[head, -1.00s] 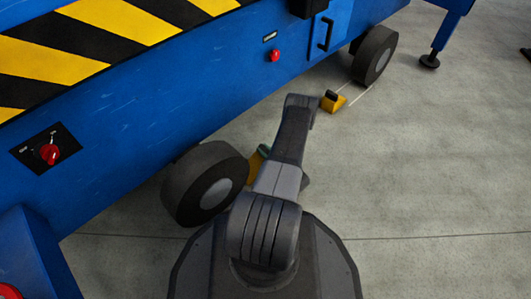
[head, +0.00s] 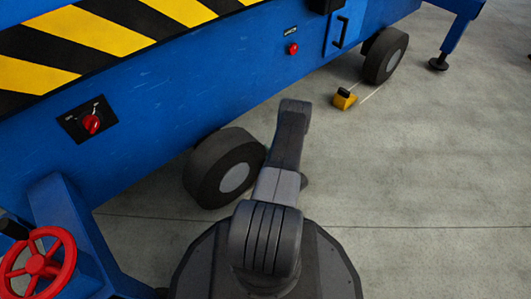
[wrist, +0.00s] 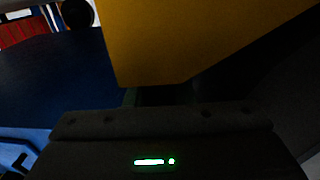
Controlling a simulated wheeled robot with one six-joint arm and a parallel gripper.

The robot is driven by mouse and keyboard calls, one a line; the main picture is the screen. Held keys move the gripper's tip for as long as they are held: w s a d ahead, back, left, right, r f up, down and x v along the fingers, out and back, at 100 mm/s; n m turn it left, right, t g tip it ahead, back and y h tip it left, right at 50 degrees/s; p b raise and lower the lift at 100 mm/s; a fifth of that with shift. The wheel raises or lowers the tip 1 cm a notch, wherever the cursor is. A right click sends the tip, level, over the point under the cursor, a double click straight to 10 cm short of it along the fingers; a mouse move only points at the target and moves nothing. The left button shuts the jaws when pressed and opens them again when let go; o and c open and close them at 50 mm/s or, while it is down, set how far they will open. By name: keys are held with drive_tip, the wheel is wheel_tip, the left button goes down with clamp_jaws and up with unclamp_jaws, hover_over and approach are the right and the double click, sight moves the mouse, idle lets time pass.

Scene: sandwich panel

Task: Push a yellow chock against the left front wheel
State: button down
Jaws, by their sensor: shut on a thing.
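A yellow block, by its colour a chock (wrist: 205,40), fills the upper middle of the wrist view, close to the camera. My gripper (wrist: 163,97) is shut on it; the fingertips are dark and hard to make out. In the head view my arm hides the gripper and this chock. A near black wheel (head: 225,170) with a grey hub stands just left of my arm. A far wheel (head: 384,55) stands at the upper right. Another yellow chock (head: 344,101) with a dark top lies on the floor short of the far wheel, apart from it. Which wheel is left front is not marked.
The blue vehicle body (head: 200,100) with striped panel runs along the left and top. A red handwheel (head: 38,264) is at lower left. A blue outrigger leg (head: 438,62) stands at upper right. Bare concrete floor (head: 430,170) lies open on the right.

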drive_tip(key=shift+s, duration=0.1)
drive_tip(key=c, duration=1.2)
unclamp_jaws()
drive_tip(key=shift+a, duration=0.1)
drive_tip(key=shift+o, duration=0.2)
drive_tip(key=p+v, duration=0.4)
drive_tip(key=v, duration=1)
drive_tip(key=shift+a, duration=0.1)
drive_tip(key=b+x, duration=0.2)
drive_tip(key=x, duration=0.6)
